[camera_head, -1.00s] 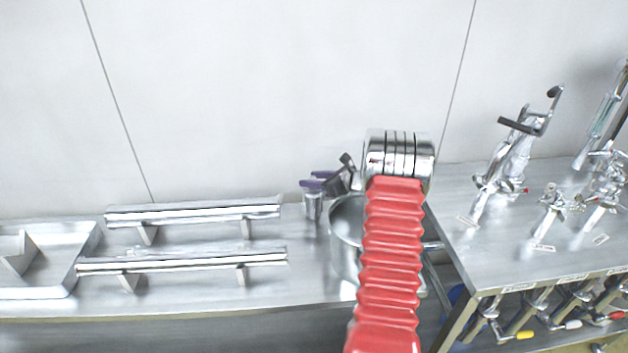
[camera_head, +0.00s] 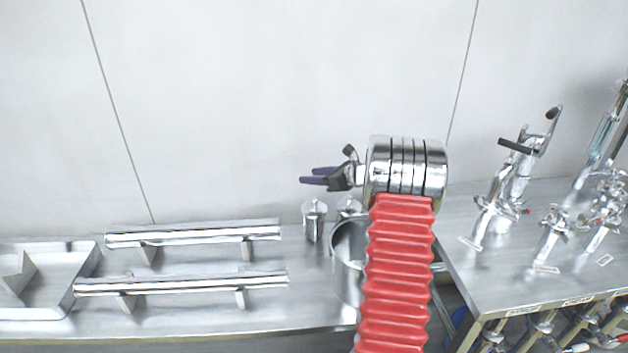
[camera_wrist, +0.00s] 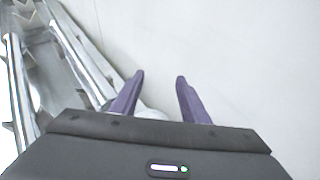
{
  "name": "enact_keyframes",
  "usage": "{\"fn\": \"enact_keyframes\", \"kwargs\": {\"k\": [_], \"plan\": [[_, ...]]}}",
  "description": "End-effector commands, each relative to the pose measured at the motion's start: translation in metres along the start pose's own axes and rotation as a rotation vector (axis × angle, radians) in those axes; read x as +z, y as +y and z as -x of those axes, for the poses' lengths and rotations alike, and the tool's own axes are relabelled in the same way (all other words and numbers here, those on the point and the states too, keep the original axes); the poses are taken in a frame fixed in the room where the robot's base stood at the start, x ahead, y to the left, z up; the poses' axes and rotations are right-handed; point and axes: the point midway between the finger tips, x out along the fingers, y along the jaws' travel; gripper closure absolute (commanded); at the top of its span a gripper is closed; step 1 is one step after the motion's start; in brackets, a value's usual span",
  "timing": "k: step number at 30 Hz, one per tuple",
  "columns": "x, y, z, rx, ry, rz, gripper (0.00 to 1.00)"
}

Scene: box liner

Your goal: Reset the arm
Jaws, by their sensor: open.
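My gripper (camera_head: 312,176) has purple fingers. In the head view it points left, in front of the pale wall and above the small metal cups. Its fingers also show in the wrist view (camera_wrist: 160,84), spread apart with nothing between them. My red bellows-covered arm rises at the middle right of the head view and hides part of the bench and of the metal pot behind it.
Two metal rails (camera_head: 195,233) on short supports and a metal tray (camera_head: 40,313) stand on the bench at left. A metal pot (camera_head: 347,262) and two small cups (camera_head: 314,219) are below my gripper. Metal fixtures (camera_head: 512,180) stand on the right table. The wall space is clear.

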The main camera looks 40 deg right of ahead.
Motion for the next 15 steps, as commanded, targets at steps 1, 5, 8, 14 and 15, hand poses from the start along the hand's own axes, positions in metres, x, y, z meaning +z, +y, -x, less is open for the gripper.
{"fn": "enact_keyframes", "kwargs": {"k": [1, 5, 8, 14, 15], "plan": [[-0.0001, 0.0000, -0.0001, 0.000, 0.000, 0.000, 0.59], [-0.0001, 0.0000, -0.0001, 0.000, 0.000, 0.000, 0.59], [-0.0001, 0.0000, -0.0002, 0.000, 0.000, 0.000, 0.59], [-0.0002, 0.0000, -0.0002, 0.000, 0.000, 0.015, 0.59], [-0.0002, -0.0001, -0.0002, 0.000, 0.000, 0.029, 0.59]]}}
